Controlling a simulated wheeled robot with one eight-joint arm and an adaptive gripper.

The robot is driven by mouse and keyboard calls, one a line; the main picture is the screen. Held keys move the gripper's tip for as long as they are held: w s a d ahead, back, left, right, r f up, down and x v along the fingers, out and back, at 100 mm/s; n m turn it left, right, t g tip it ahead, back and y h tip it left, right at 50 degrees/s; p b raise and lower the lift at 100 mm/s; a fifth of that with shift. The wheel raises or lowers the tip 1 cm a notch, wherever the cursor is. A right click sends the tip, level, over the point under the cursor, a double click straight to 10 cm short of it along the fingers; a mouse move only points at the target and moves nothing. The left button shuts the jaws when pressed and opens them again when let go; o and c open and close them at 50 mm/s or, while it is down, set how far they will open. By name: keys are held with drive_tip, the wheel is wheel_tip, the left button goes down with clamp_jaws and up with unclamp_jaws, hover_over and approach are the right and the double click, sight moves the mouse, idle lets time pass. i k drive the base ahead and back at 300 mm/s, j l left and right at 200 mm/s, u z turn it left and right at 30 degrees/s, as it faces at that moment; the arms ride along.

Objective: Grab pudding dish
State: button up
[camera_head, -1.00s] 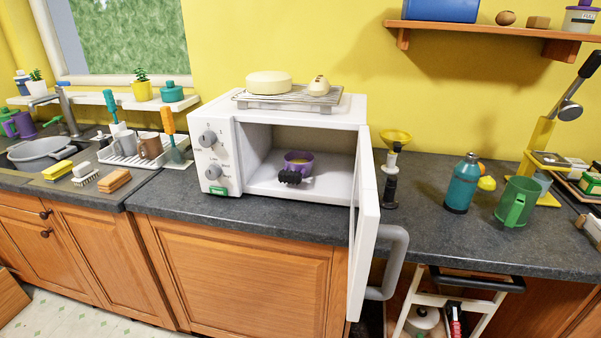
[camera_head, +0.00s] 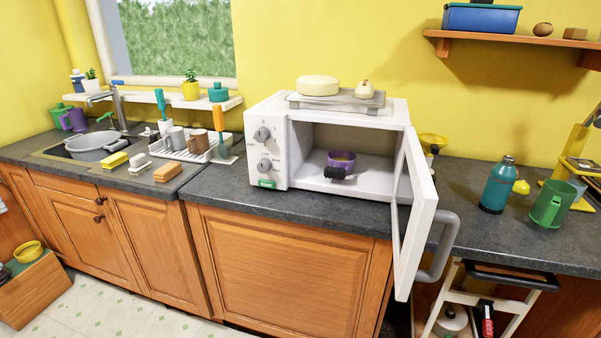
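The microwave door (camera_head: 411,228) stands open, swung out toward me on the right side. My gripper is not in view.
The microwave stands on a dark worktop (camera_head: 218,188). A dish rack (camera_head: 183,154) and sink (camera_head: 94,147) are to its left. A teal flask (camera_head: 497,185) and green mug (camera_head: 551,204) are to its right. A wooden box (camera_head: 37,292) stands on the floor at lower left.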

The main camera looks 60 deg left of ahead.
sight(341, 163)
drive_tip(key=k+u, duration=0.1)
drive_tip(key=u, duration=0.4)
drive_tip(key=j+u, duration=0.15)
drive_tip(key=u, duration=0.35)
drive_tip(key=k+j+u, duration=0.1)
drive_tip(key=u, duration=0.35)
